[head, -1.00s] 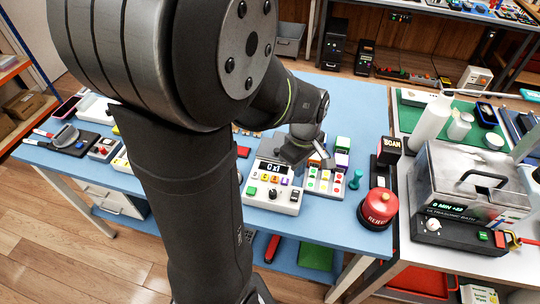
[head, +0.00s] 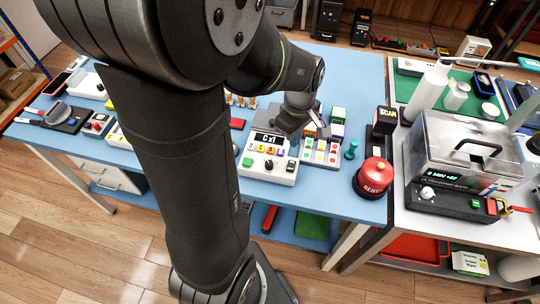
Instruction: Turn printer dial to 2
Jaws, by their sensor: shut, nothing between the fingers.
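The printer (head: 262,174) is a white box on the blue table, with a dark display (head: 268,139) that seems to read "Cx1". Below the display is a row of coloured buttons. A black dial (head: 269,164) sits on its lower front, beside a green button (head: 247,162); the dial's setting is too small to read. My gripper (head: 322,130) is shut and empty, above and behind the printer's right side, near a tray of coloured buttons (head: 320,152). It is apart from the dial. My wrist partly hides the area behind the printer.
A red round button (head: 374,176) and a teal peg (head: 351,150) stand to the right. A black SCAN device (head: 384,120) is behind them. A grey ultrasonic bath (head: 465,150) is on the white right table. The blue table in front of the printer is clear.

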